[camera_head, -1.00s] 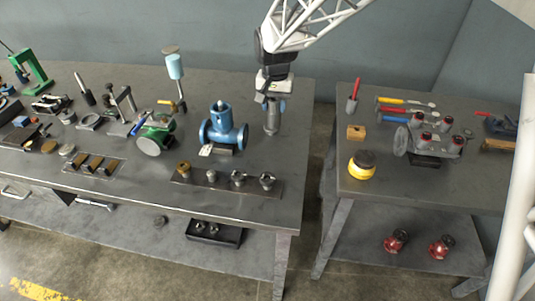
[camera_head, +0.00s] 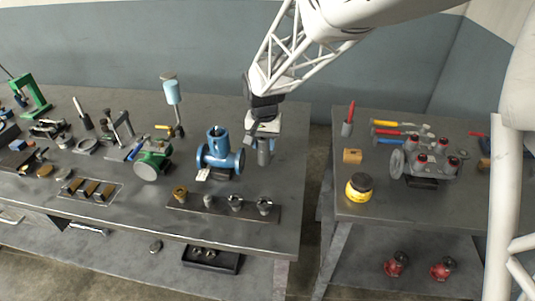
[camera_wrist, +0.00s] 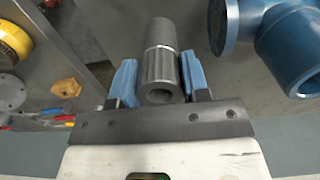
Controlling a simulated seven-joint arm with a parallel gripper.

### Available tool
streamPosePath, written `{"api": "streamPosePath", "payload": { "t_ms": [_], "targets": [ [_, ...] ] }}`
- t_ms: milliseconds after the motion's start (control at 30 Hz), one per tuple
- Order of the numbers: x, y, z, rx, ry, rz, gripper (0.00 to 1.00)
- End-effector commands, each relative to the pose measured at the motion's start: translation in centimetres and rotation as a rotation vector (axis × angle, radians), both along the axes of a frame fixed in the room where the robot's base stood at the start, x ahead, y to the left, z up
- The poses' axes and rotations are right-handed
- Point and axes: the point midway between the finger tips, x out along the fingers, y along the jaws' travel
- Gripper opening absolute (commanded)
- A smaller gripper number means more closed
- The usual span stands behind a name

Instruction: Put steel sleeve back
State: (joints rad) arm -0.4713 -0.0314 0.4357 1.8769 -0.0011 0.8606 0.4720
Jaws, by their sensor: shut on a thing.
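The steel sleeve (camera_wrist: 160,68) is a grey hollow cylinder with a ribbed band near the jaws and a smooth, narrower far part. My gripper (camera_wrist: 163,85) is shut on it, with one blue finger on each side. In the head view my gripper (camera_head: 262,138) holds the sleeve (camera_head: 263,156) upright just right of the blue valve body (camera_head: 219,155). I cannot tell whether its lower end touches the bench. A dark strip (camera_head: 222,210) near the bench's front edge carries a brass piece (camera_head: 180,193) and several grey metal pieces, including one at its right end (camera_head: 264,206).
The blue valve also shows close by in the wrist view (camera_wrist: 290,45). A green machine (camera_head: 152,160) stands further left. A gap separates this bench from the right bench (camera_head: 400,208), which bears a yellow-and-black can (camera_head: 359,187).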

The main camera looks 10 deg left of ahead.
Motion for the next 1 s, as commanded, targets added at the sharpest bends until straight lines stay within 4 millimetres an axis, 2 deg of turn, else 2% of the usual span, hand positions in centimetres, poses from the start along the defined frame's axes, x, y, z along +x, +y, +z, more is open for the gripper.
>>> {"api": "streamPosePath", "payload": {
  "t_ms": [200,667,1000],
  "targets": [
    [0.1,0.0,-2.5,0.001,-0.001,0.0,0.14],
    [0.1,0.0,-3.2,0.001,-0.002,0.0,0.14],
    [0.0,0.0,-6.3,0.0,-0.001,0.0,0.14]
  ]
}}
